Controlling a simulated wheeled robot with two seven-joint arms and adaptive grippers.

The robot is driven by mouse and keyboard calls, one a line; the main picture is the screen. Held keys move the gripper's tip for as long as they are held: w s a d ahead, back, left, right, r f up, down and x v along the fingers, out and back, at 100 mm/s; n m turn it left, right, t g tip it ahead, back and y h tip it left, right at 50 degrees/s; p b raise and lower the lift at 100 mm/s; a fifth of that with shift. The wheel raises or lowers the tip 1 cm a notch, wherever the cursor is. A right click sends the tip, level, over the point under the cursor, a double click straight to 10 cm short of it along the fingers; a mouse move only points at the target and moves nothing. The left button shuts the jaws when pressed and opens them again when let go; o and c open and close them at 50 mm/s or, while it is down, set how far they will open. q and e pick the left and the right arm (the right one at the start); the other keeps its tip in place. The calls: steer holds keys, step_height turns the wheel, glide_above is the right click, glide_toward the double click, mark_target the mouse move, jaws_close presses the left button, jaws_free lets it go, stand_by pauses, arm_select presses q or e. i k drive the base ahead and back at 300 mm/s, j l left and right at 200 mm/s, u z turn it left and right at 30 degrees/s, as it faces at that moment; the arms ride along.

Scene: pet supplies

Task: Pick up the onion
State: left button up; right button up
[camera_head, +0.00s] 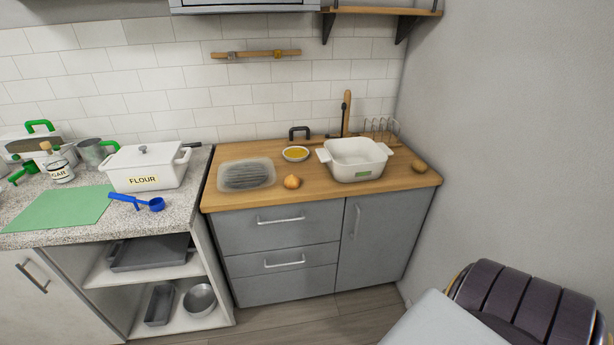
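The onion (292,182) is a small orange-brown bulb. It rests on the wooden countertop (315,194) near the front edge, between a grey oval dish on its left and a white casserole on its right. Nothing covers it. Neither of my grippers shows in the head view. Part of my own body shows at the bottom right, well away from the onion.
A white casserole dish (357,160), a small bowl with yellow contents (295,154), an oval dish (247,174) and a brown potato-like item (419,166) share the wooden top. A flour box (146,168) and blue scoop (156,204) lie left. Floor in front is clear.

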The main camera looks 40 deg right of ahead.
mark_target(290, 182)
steer(key=i+j+z, duration=0.95)
steer(key=j, duration=0.25)
steer(key=i+j+z, duration=0.15)
steer(key=j, duration=0.15)
